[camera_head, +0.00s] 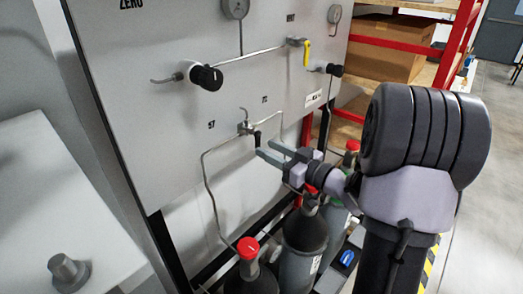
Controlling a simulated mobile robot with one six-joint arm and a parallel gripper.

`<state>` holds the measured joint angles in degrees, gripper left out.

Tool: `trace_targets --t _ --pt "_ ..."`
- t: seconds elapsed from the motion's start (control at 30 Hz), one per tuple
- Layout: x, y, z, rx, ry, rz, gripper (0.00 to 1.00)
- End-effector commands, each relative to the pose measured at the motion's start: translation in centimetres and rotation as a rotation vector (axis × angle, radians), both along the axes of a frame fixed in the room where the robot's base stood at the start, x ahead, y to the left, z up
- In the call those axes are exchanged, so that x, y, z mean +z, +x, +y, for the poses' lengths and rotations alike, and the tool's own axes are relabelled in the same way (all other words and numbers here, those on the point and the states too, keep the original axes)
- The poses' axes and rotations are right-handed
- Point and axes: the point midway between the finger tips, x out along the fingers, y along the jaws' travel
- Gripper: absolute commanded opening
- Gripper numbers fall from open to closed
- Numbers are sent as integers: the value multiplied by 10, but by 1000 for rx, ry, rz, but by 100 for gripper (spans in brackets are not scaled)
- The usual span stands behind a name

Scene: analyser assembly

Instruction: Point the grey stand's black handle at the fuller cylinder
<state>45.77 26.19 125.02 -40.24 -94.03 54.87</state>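The grey stand (160,135) is an upright panel with steel tubing. Its small valve (245,127) joins several tubes, and a short black handle (257,139) hangs from it, pointing down. My gripper (268,148) is just below and right of this handle, fingers pointing at the panel with a gap between them. It looks open and empty; I cannot tell whether a fingertip touches the handle. Gas cylinders stand below: a red-capped one (250,275) at left and a dark one (305,232) partly behind my gripper. Two gauges (235,8) (334,14) are too small to read, so which cylinder is fuller cannot be told.
A round black knob (207,77), a smaller black knob (335,70) and a yellow-handled valve (306,52) stick out from the panel. A bent tube (210,190) runs down left of my gripper. Red shelving (445,60) with cardboard boxes (389,50) stands behind. Open floor shows at right.

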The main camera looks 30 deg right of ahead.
Motion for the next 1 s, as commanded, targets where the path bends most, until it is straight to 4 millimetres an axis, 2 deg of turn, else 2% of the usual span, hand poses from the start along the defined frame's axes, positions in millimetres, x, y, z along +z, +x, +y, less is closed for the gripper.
trace_targets --t 0.1,0.2,0.5,0.7,1.0 --pt "-1 18 7 2 -1 0 36" --pt "0 27 10 0 0 0 36" --pt "1 30 11 -1 0 0 36" --pt "1 30 11 -1 -1 0 0" --pt "0 30 10 -1 -11 -4 0"
